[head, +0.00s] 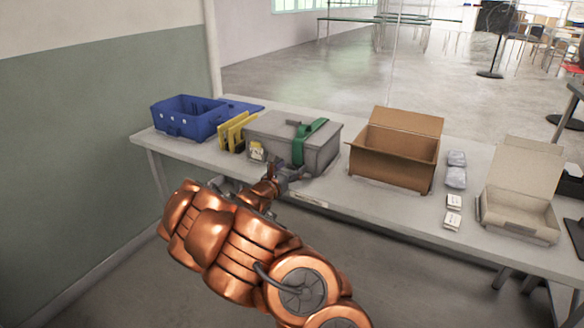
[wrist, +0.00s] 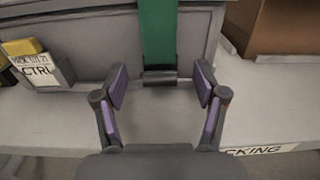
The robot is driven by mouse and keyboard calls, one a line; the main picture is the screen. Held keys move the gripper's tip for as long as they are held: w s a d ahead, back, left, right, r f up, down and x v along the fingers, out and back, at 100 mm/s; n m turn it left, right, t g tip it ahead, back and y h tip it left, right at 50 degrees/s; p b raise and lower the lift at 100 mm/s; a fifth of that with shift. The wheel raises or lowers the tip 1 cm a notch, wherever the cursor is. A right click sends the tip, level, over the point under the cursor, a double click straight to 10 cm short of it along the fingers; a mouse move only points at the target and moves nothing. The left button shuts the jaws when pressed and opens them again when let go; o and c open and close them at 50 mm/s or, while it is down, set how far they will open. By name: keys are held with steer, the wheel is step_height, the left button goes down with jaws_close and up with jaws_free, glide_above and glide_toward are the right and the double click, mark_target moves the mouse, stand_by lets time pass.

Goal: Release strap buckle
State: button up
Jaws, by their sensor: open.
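A grey case (head: 270,129) stands on the table with a green strap (head: 309,136) running over its lid and down its front. In the wrist view the green strap (wrist: 159,38) hangs down the case front (wrist: 105,40) and ends at a dark buckle (wrist: 160,78) near the table. My gripper (head: 283,172) is in front of the case, below the strap. In the wrist view my gripper (wrist: 161,90) is open, with its two purple-padded fingers apart on either side of the buckle. Nothing is between the pads that I can see held.
A blue crate (head: 185,128) and yellow panels (head: 236,132) stand left of the case. A brown cardboard box (head: 393,163), small packs (head: 456,168) and a pale open box (head: 521,218) are to the right. The table front (wrist: 265,110) shows a strip of bare surface.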

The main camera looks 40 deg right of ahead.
steer(key=shift+w+d, duration=0.2)
steer(key=shift+d, duration=0.35)
steer(key=c, duration=1.1)
steer(key=shift+f, duration=0.15)
steer(key=shift+c, duration=0.4)
